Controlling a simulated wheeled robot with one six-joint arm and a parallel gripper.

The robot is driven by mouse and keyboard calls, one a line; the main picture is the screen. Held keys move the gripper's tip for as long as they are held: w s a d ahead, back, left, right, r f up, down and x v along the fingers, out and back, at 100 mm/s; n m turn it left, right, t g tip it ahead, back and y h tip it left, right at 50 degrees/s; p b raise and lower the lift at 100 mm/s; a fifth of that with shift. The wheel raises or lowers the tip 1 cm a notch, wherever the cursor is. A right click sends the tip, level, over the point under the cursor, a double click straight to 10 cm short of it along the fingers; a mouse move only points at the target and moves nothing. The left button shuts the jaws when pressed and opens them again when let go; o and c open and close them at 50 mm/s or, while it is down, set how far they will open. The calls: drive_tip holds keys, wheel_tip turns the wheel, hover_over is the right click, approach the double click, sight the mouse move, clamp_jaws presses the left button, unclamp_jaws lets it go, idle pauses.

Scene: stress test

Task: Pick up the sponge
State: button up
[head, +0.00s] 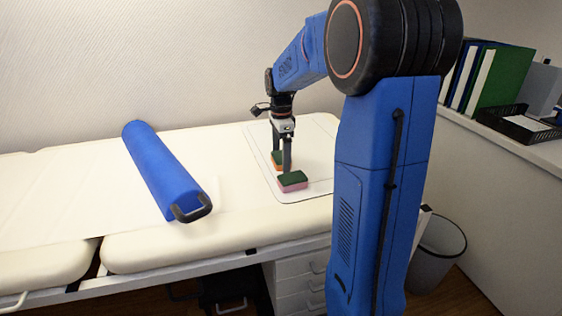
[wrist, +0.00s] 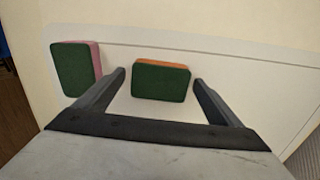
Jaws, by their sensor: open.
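Two sponges with dark green tops lie on a white mat (head: 316,150) on the padded table. One has an orange lower part (head: 276,161); the other has a pink lower part (head: 292,182) and lies nearer the front edge. My gripper (head: 282,158) is open and points down at the orange sponge, partly covering it in the head view. In the wrist view the orange sponge (wrist: 161,81) lies between the two fingertips (wrist: 159,78), with a gap on each side. The pink sponge (wrist: 76,68) is outside the left finger. I cannot tell how far the fingertips reach down beside the orange sponge.
A blue roll (head: 160,168) with a black handle lies on the table to the left. A wall stands behind the table. At right are a side counter with binders (head: 490,78) and a black tray (head: 520,125), and a grey bin (head: 436,254) on the floor.

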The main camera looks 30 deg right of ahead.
sight(281, 156)
drive_tip(key=c, duration=1.2)
wheel_tip(281, 156, up, 10)
drive_tip(key=o, duration=0.5)
drive_tip(key=c, duration=0.4)
